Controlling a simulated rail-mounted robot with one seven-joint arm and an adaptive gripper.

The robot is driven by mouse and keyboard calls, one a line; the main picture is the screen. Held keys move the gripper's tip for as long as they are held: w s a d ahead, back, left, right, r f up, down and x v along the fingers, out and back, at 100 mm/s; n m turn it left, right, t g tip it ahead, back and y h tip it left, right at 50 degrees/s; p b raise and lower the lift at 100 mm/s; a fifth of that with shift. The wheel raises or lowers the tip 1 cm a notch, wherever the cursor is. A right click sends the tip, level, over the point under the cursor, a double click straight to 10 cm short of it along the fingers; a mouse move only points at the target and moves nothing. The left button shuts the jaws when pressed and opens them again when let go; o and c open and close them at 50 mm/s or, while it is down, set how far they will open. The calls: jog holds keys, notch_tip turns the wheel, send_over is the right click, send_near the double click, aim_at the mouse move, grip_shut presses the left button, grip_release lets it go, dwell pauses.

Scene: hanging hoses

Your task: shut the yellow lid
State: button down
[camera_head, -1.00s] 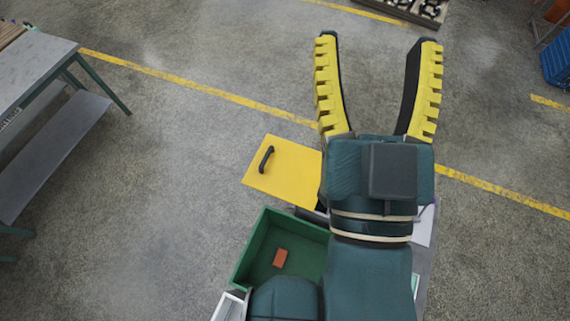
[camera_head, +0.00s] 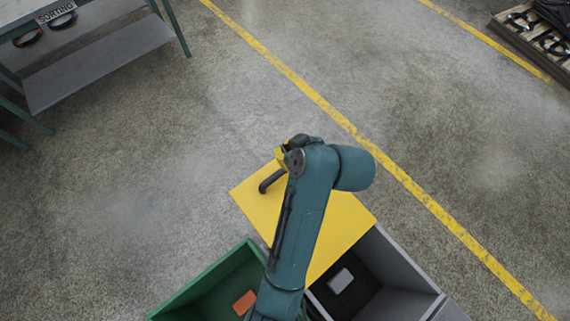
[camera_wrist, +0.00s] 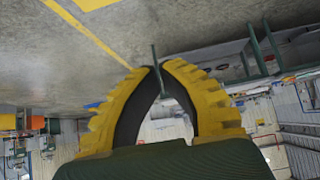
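The yellow lid (camera_head: 339,222) lies swung open from the grey bin (camera_head: 404,258), extending away from the bin's rim. Its black handle (camera_head: 268,183) stands up near the far left side of the lid. My arm crosses in front of the lid and hides its middle in the head view. Only a sliver of my gripper shows beyond my wrist in that view, close to the handle. In the wrist view my gripper (camera_wrist: 160,67) has its yellow-backed fingers drawn together at the tips with nothing visible held.
The open grey bin holds a small grey block (camera_head: 340,281). A green bin (camera_head: 196,292) beside it holds an orange block (camera_head: 244,303). A sorting table (camera_head: 98,62) stands at upper left, and a pallet (camera_head: 538,38) at upper right. The floor around is clear.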

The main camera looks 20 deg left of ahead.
jog(key=f, duration=0.1)
jog(key=f+b, duration=0.1)
jog(key=s+f, duration=0.1)
jog(key=f, duration=0.1)
jog(key=shift+s+a, duration=0.1)
jog(key=shift+a, duration=0.3)
jog(key=b, duration=0.3)
send_over(276, 165)
jog(key=a, duration=0.3)
notch_tip(276, 165, down, 7)
jog(key=d, duration=0.1)
jog(key=s+d, duration=0.2)
jog(key=shift+d+f, duration=0.4)
jog(key=shift+r, duration=0.1)
jog(key=shift+s+d, duration=0.15)
